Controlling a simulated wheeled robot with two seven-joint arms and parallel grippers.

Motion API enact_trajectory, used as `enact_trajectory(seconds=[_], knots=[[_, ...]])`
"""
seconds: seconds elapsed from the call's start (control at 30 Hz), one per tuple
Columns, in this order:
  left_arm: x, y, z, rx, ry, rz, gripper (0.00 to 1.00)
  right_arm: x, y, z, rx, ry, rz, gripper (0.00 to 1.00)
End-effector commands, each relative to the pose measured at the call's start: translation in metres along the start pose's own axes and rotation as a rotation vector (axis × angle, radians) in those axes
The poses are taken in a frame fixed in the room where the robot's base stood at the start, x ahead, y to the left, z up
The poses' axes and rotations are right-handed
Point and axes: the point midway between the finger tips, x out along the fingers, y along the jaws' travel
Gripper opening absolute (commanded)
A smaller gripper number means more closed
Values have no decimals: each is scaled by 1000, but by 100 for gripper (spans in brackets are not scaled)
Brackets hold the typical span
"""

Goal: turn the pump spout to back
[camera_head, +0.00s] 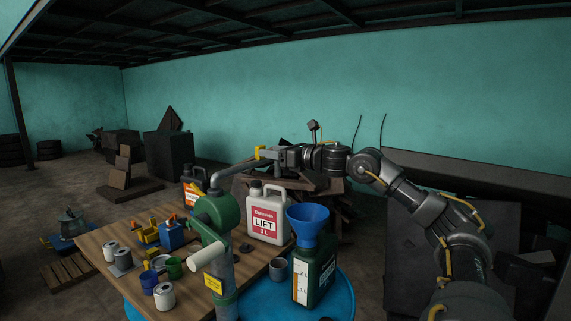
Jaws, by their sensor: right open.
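The hand pump (218,211) has a green head on an upright grey pipe that stands at the blue drum. A white cylindrical grip (207,257) sticks out from its front. The pump's grey spout (233,170) rises from the head and reaches to the right and back. My right gripper (261,154), with yellow on its fingers, is at the far end of the spout. It is open; whether the fingers touch the spout is too small to tell. My left gripper is not in view.
The blue drum top (338,300) holds a green canister (318,268) with a blue funnel (307,214). The wooden table (95,240) carries several cans and small items. Dark scrap lies behind; open floor is at the left.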

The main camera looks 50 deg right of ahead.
Motion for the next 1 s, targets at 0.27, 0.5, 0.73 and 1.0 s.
enact_trajectory(seconds=[0.27, 0.5, 0.73, 1.0], knots=[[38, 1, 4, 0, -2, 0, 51, -42, -1, -5, -2, 1, -2, 54], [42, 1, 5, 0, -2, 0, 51, -51, 0, -1, 1, 0, 0, 54], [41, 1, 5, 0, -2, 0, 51, -51, 0, 0, 2, 0, 1, 54], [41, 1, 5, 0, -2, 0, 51, -51, 0, 0, 2, 0, 0, 54]])
